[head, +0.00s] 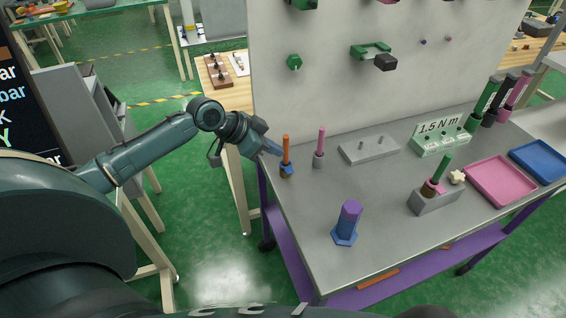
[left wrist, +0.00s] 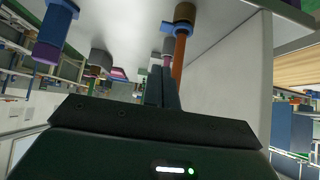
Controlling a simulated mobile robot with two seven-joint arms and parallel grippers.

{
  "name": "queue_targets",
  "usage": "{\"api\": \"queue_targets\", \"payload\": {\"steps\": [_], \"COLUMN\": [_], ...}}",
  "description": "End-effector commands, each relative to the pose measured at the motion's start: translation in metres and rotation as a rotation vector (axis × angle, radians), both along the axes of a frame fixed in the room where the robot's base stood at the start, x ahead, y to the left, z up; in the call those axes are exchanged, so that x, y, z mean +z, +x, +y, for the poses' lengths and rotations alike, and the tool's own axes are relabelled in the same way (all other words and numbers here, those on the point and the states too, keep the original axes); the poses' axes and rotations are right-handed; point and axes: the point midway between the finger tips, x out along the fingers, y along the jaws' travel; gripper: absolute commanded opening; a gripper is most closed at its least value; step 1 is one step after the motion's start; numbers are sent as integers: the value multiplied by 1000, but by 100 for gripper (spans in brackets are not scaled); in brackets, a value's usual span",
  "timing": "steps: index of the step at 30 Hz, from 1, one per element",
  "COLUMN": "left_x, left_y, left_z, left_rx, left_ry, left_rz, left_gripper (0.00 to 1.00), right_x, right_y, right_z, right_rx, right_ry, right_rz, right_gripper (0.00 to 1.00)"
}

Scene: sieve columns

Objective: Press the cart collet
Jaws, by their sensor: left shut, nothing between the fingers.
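No part is marked as the cart collet, so I cannot tell which one it is. On the grey table's left corner, an upright orange rod (head: 286,150) stands in a small blue and brown base (head: 287,170). The rod also shows in the left wrist view (left wrist: 179,60), with a brown collar (left wrist: 184,14). My left gripper (head: 277,150) is shut and empty, close beside the orange rod on its left. Its fingers show in the left wrist view (left wrist: 162,88); whether they touch the rod I cannot tell. My right gripper is in neither view.
A pink rod (head: 320,142) stands just right of the orange one. A grey block (head: 368,150), pink tray (head: 499,185) and blue tray (head: 540,160) lie further right. A grey panel (head: 330,95) rises behind.

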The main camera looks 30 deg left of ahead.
Motion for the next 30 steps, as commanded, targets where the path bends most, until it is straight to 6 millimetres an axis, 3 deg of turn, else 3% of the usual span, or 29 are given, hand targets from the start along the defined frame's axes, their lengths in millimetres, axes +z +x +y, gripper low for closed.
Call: {"api": "queue_targets", "payload": {"steps": [5,12,26,30], "left_x": [-25,-58,-66,-78], "left_y": [20,19,19,18], "left_z": [-19,-17,-17,-17], "left_rx": [0,1,0,0], "left_ry": [-3,0,1,1], "left_rz": [0,2,1,1], "left_gripper": [0,0,0,0], "right_x": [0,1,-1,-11], "right_y": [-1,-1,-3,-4], "right_z": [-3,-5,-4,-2], "right_rx": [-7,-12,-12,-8], "right_ry": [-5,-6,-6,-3], "right_rz": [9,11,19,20], "right_gripper": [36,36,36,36]}}
